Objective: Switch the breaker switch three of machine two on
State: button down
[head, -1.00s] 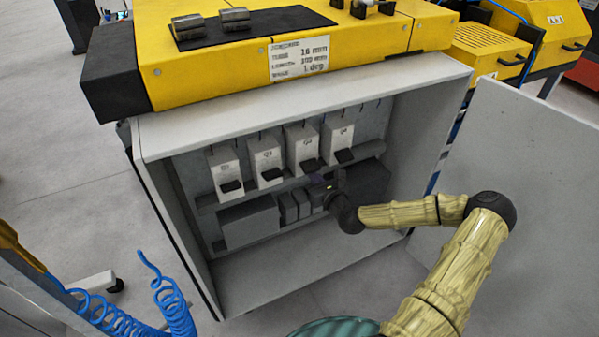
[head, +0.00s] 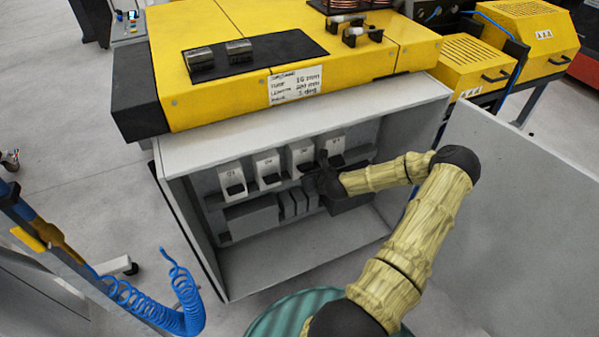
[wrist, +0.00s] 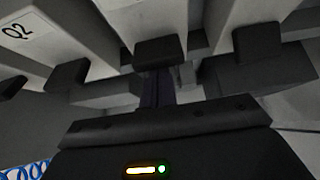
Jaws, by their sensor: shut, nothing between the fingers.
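A row of white breakers with black levers is inside the open grey cabinet. The third breaker (head: 299,153) has its lever (head: 306,166) low on its front, partly beside my gripper. In the wrist view, this lever (wrist: 158,52) juts out just above my fingertips. My gripper (head: 322,160) is shut and empty, pointing up below the third lever. Its dark fingers (wrist: 156,88) show in the wrist view; I cannot tell whether they touch the lever. The second breaker (wrist: 22,32), labelled Q2, is to the left, and the fourth breaker's lever (wrist: 257,40) is to the right.
The grey cabinet (head: 290,262) has its door (head: 520,180) swung open at the right. Dark boxes (head: 252,219) sit below the breakers. The yellow machine top (head: 390,58) is above. A blue coiled hose (head: 180,290) hangs at the left.

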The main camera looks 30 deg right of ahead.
jog(key=shift+r+p, duration=0.65)
jog(key=shift+p, duration=0.05)
jog(key=shift+r, duration=0.1)
notch_tip(320, 180, down, 5)
jog(key=s+b, duration=0.2)
jog(key=b, duration=0.1)
jog(key=s+r, duration=0.6)
jog(key=r, duration=0.2)
jog(key=shift+s+a, duration=0.4)
jog(key=shift+w, duration=0.1)
